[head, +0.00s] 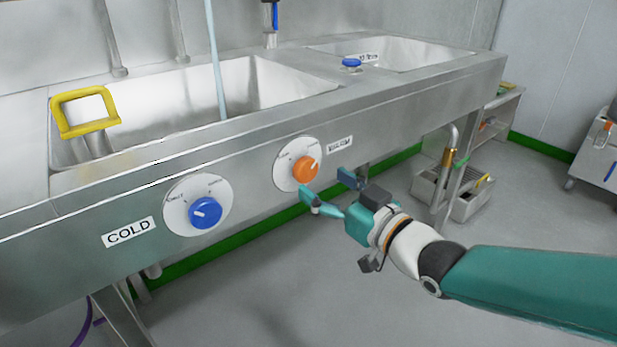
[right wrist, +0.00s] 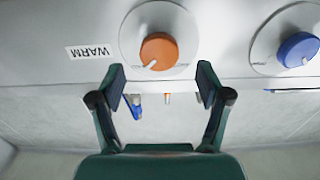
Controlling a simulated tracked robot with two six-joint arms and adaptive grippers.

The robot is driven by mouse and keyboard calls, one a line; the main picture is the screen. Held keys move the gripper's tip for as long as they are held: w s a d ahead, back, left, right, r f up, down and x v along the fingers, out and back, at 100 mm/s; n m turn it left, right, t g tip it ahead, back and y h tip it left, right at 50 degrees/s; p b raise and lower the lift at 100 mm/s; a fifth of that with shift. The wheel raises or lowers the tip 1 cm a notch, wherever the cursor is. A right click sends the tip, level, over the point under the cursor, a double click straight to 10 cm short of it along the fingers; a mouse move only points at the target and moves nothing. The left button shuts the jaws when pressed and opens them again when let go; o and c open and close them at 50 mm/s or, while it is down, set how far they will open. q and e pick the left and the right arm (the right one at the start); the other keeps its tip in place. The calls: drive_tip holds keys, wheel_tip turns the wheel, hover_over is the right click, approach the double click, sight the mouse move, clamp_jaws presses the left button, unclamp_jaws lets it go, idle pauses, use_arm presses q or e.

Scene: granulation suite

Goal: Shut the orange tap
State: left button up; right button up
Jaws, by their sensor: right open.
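The orange tap (head: 305,169) is a round knob with a pale pointer mark on a white dial plate, on the front panel of the steel sink unit. It also shows in the right wrist view (right wrist: 158,51), upper middle, beyond the fingertips. A label to its right in the head view reads WARM in the wrist view (right wrist: 89,52). My right gripper (head: 328,191) is open and empty, just below and to the right of the orange tap, apart from it. In the wrist view its two fingers (right wrist: 162,85) stand either side below the knob. My left gripper is out of view.
A blue knob (head: 205,212) sits left of the orange tap, beside a COLD label (head: 129,232). A yellow frame (head: 85,113) rests on the left basin rim. A blue stopper-like piece (head: 351,63) lies between the basins. The floor (head: 330,280) below the panel looks clear.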

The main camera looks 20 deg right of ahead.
sight(308, 173)
drive_tip(key=x, duration=0.5)
